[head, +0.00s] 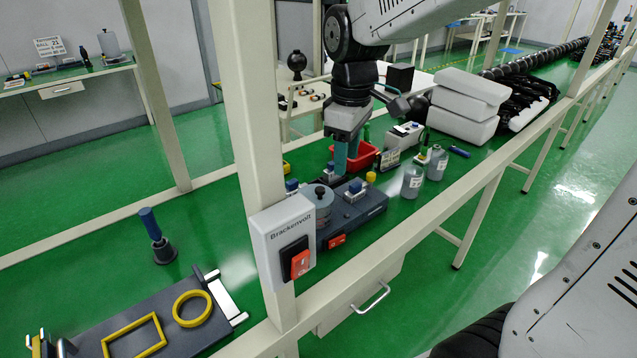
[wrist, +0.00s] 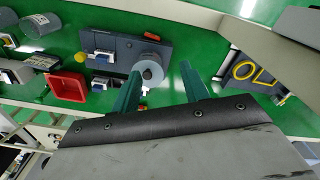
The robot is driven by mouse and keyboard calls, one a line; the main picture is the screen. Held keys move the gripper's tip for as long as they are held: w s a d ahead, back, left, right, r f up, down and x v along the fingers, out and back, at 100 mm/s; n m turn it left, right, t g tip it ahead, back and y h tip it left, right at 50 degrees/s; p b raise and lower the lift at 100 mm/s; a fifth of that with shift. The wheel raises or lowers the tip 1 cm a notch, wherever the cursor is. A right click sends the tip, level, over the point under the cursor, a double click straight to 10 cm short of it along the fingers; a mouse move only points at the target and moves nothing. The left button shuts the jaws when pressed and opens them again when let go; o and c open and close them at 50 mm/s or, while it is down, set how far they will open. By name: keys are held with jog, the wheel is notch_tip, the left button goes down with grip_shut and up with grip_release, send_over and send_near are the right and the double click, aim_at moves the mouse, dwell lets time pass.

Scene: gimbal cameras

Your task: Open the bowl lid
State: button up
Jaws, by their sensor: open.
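The bowl (head: 318,204) is a grey round vessel on a dark base unit (head: 368,209), behind the white post in the head view. Its lid (head: 319,190) carries a black knob and looks closed. My gripper (head: 347,165) points down behind the base unit in the head view, apart from the lid.
A white switch box (head: 283,240) on the post partly hides the bowl's surroundings. A red bin (head: 362,156), grey bottles (head: 412,180) and white foam blocks (head: 465,105) stand to the right. A dark tray with yellow frames (head: 133,335) lies front left.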

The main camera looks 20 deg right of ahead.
aim_at(320, 189)
jog(key=w+f+n, duration=0.1)
jog(key=w, duration=0.2)
jog(key=w+a+f+n, duration=0.1)
jog(key=w+f, duration=0.1)
jog(key=w, duration=0.1)
jog(key=w+f+n, duration=0.1)
jog(key=w+f, duration=0.1)
jog(key=w, duration=0.1)
jog(key=shift+w+a+f+n, duration=0.1)
jog(key=shift+a+n, duration=0.05)
jog(key=shift+n, duration=0.25)
jog(key=shift+w+f, duration=0.25)
jog(key=shift+f, duration=0.05)
notch_tip(320, 189, down, 8)
jog(key=shift+r, duration=0.15)
grip_shut()
